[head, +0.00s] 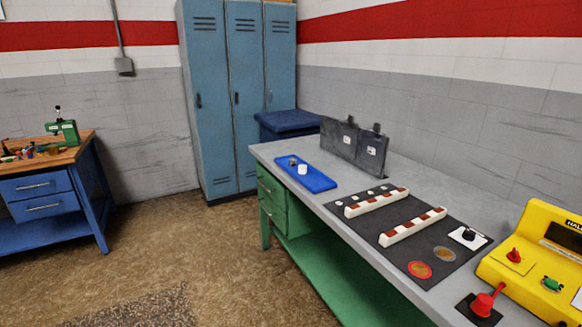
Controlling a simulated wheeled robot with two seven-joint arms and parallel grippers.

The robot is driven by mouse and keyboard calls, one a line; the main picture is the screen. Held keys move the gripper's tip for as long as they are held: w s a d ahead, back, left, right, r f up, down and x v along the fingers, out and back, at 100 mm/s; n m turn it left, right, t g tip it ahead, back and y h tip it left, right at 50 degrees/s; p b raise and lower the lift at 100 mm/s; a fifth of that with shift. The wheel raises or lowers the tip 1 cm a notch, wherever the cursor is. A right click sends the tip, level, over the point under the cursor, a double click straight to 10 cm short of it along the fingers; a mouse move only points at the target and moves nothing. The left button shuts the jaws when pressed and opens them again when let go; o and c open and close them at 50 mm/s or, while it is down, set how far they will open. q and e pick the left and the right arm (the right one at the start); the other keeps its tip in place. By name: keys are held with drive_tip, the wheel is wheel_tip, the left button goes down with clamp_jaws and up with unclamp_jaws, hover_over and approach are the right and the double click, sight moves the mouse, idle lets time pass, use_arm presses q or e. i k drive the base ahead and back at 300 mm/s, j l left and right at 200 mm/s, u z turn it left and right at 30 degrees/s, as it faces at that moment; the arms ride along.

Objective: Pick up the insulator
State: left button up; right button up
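A small white cylindrical piece (303,169), which may be the insulator, sits on a blue tray (318,183) on the grey-topped bench. A small grey metal piece (292,161) is beside it on the same tray. Two long white bars with brown segments (376,202) (413,227) lie on a dark mat (355,222) nearer to me. Neither of my grippers shows in the head view.
The bench (269,152) has a green frame and drawers. A yellow control box (530,245) and a red-handled switch (484,302) are at the near right. Brown floor left of the bench is clear.

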sight(302, 169)
drive_tip(key=i+j+z, duration=0.15)
drive_tip(key=i+j, duration=0.15)
drive_tip(key=i, duration=0.35)
drive_tip(key=i+j+z, duration=0.1)
drive_tip(key=i+j, duration=0.25)
drive_tip(key=i, duration=0.25)
drive_tip(key=i+j+z, duration=0.15)
drive_tip(key=i+j, duration=0.25)
drive_tip(key=i, duration=0.2)
drive_tip(key=i+j+z, duration=0.1)
drive_tip(key=i+j, duration=0.35)
drive_tip(key=i, duration=0.15)
